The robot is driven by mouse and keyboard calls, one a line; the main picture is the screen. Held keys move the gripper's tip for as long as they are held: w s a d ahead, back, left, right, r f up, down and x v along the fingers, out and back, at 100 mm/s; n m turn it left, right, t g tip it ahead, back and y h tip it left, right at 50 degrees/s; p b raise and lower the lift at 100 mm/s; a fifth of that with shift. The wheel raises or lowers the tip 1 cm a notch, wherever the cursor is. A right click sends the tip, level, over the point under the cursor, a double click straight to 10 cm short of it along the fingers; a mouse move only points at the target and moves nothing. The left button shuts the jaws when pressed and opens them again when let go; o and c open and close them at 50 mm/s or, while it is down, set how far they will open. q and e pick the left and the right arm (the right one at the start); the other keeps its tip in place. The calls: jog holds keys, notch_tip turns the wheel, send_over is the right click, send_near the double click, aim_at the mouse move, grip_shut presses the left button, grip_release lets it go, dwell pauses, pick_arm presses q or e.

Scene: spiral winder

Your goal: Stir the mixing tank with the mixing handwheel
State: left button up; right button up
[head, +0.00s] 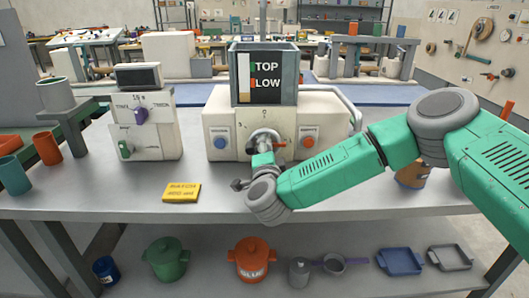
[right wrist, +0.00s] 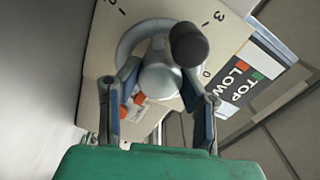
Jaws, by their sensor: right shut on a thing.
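The mixing tank (head: 283,90) is a grey box with "TOP" and "LOW" marks, set on a cream machine. The mixing handwheel is on the machine's front below it, partly hidden by my right gripper (head: 257,170). In the right wrist view, the handwheel (right wrist: 160,84) shows a grey hub, a rim and a dark round knob (right wrist: 189,45) at the upper right. My right gripper (right wrist: 158,92) has a finger on each side of the grey hub part and is shut on the handwheel. My left gripper is not in view.
A blue button (head: 220,142) and a red button (head: 308,141) flank the handwheel. A control box (head: 150,140) stands left. A yellow batch card (head: 181,192) lies on the bench in front. Cups stand at the far left. Pots and trays fill the lower shelf.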

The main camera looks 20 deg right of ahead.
jog(key=m+b, duration=0.1)
jog(key=m, duration=0.1)
jog(key=m+b, duration=0.2)
jog(key=m, duration=0.1)
jog(key=shift+s+f, duration=0.1)
jog(key=shift+f, duration=0.3)
jog(key=m+b, duration=0.3)
jog(key=m, duration=0.2)
jog(key=shift+f+m+b, duration=0.15)
jog(key=shift+m+b, duration=0.2)
jog(key=shift+m, duration=0.05)
jog(key=m+b, duration=0.4)
jog(key=m, duration=0.1)
jog(key=shift+f, duration=0.15)
jog(key=m+b, duration=0.2)
jog(key=m, duration=0.1)
jog(key=shift+b, duration=0.35)
jog(key=shift+m+b, duration=0.55)
jog(key=shift+m, duration=0.35)
jog(key=shift+r, duration=0.2)
